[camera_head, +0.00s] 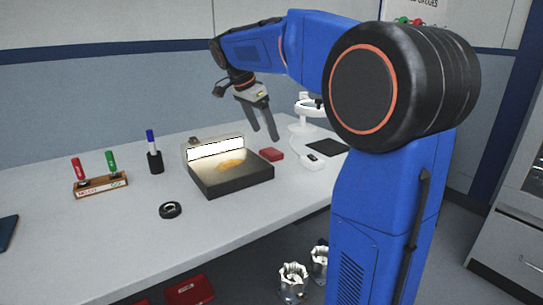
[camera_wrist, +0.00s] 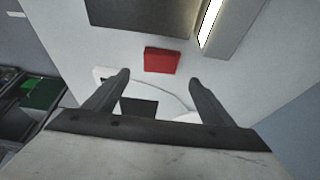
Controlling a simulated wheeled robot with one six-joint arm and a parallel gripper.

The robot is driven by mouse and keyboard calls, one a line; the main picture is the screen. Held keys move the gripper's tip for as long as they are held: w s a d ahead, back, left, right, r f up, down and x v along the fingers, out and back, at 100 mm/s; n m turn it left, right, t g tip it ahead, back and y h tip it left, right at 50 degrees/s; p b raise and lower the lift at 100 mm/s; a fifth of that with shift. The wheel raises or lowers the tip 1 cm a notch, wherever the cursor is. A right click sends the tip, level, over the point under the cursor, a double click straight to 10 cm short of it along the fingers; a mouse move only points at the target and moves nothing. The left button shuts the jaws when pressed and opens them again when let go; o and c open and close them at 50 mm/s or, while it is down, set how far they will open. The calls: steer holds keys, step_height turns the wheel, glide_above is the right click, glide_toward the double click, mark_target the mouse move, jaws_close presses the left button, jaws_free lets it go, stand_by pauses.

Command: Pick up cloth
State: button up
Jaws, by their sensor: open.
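The red cloth (camera_head: 271,154), a small flat rectangular block in shape, lies on the workbench just right of the black light box. In the wrist view the cloth (camera_wrist: 161,60) shows beyond my fingertips, between their lines. My gripper (camera_head: 265,134) is open and empty, in the air above the bench near the cloth. In the wrist view its two fingers (camera_wrist: 158,77) stand wide apart with nothing between them. The cloth is not touched.
The black light box (camera_head: 232,184) with a lit panel and a yellowish patch stands beside the cloth. A white device (camera_head: 313,162), a dark pad (camera_head: 327,147), a black ring (camera_head: 170,210), a pen cup (camera_head: 155,162) and a marker stand (camera_head: 101,187) are on the bench (camera_head: 130,243). Metal housings (camera_head: 293,280) stand below.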

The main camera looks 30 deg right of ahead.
mark_target(272, 152)
steer(key=shift+a+x, duration=0.15)
steer(key=shift+x, duration=1.8)
steer(key=shift+a+x, duration=0.1)
steer(key=shift+x, duration=1.85)
steer(key=shift+s+f, duration=0.1)
steer(key=c, duration=1.2)
